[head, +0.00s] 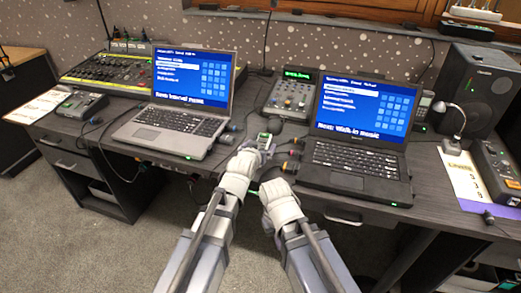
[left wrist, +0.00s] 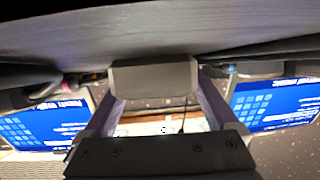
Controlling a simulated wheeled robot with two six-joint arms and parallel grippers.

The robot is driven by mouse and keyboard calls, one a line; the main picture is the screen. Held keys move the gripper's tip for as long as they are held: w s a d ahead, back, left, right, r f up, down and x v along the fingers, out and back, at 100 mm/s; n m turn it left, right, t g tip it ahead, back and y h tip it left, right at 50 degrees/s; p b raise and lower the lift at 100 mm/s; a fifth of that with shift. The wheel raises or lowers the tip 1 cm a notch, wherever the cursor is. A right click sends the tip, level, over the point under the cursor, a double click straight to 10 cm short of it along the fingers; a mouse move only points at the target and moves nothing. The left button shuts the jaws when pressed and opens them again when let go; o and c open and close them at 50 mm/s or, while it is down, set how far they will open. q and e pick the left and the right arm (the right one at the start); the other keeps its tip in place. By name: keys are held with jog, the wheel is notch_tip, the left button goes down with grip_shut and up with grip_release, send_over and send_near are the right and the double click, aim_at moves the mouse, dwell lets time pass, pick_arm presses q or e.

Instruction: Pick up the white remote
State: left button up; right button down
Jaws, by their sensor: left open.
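I cannot pick out the white remote with certainty. A small pale device with a green patch (head: 264,141) shows at the tip of my left gripper (head: 258,147), between the two laptops; I cannot tell what it is. My left gripper is open over the desk's front middle. In the left wrist view a plain grey block (left wrist: 155,78) shows between its fingers; whether it is held or touched is unclear. My right gripper (head: 274,186) is lower, near the desk's front edge, and its fingers are too small to read.
A silver laptop (head: 175,120) stands left and a black laptop (head: 355,165) right. A grey console (head: 291,95) stands between them at the back. Cables and plugs crowd the gap. A mixer (head: 110,68), a speaker (head: 478,85) and a lamp (head: 452,120) stand further out.

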pick_arm(q)
grip_shut()
dwell(0.6)
